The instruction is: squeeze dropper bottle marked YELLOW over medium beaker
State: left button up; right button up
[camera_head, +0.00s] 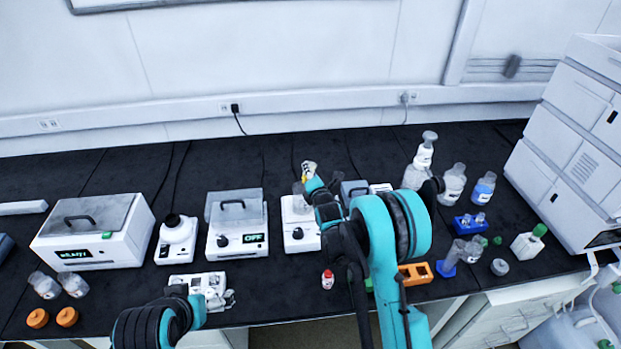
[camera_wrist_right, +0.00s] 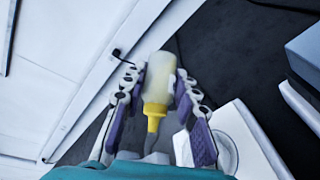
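My right gripper (camera_head: 311,176) is shut on the dropper bottle (camera_wrist_right: 158,88), a pale bottle with a yellow cap. In the right wrist view the bottle sits between the purple finger pads (camera_wrist_right: 157,105), its yellow cap toward the bottom of the picture. In the head view the bottle (camera_head: 309,167) is above and close beside a clear beaker (camera_head: 298,188) on a white stirrer; the arm hides part of it. The beaker's size and any marking on the bottle cannot be read. My left gripper (camera_head: 180,290) is low at the front edge, its fingers unclear.
White stirrer (camera_head: 300,237), balance-like device (camera_head: 237,238) reading OFF and a lidded box (camera_head: 95,232) line the bench. Bottles (camera_head: 452,184) and a blue rack (camera_head: 470,223) stand at right. A small red-capped bottle (camera_head: 328,279) and orange rack (camera_head: 415,273) are near the front edge.

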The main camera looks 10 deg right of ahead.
jog(key=shift+f+b, duration=0.1)
jog(key=shift+b, duration=0.2)
jog(key=shift+s+r+t, duration=0.1)
jog(key=shift+r+t, duration=0.15)
jog(key=shift+t, duration=0.05)
jog(key=shift+n+t+b, duration=0.3)
jog(key=shift+n+b, duration=0.1)
jog(key=shift+b, duration=0.2)
jog(key=shift+s+a+r+b, duration=0.1)
jog(key=shift+r+b, duration=0.15)
jog(key=shift+b, duration=0.15)
jog(key=shift+t, duration=0.3)
